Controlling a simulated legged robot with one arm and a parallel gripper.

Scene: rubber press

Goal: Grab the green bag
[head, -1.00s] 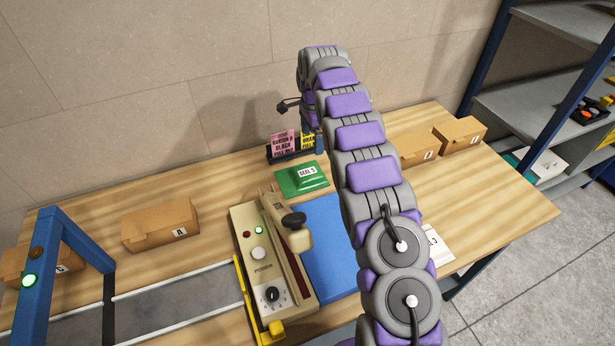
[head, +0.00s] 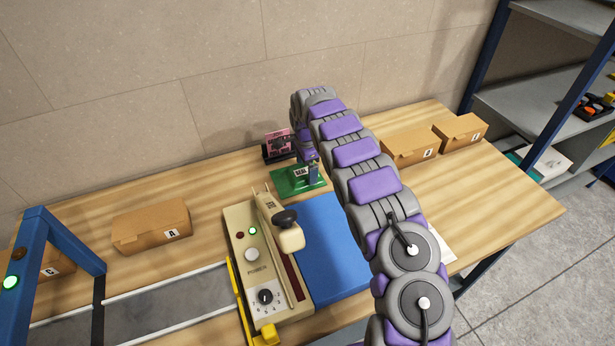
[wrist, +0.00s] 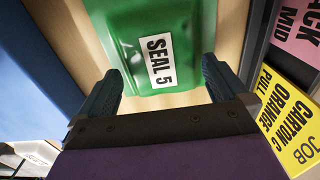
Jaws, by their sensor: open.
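The green bag (head: 290,182) lies flat on the wooden table, behind the sealing machine (head: 262,258). A white label on it reads "SEAL 5". In the wrist view the green bag (wrist: 180,45) fills the top middle, just beyond my fingertips. My gripper (wrist: 165,82) is open and empty, its two dark fingers on either side of the bag's near edge. In the head view my gripper (head: 313,175) is over the right part of the bag, partly hidden by my arm. I cannot tell whether the fingers touch the bag.
A holder with pink (wrist: 300,35) and yellow (wrist: 288,120) cards stands close to the right of my gripper in the wrist view. A blue mat (head: 335,245) lies beside the machine. Cardboard boxes (head: 152,227) stand left and right. A conveyor (head: 160,305) is at front left.

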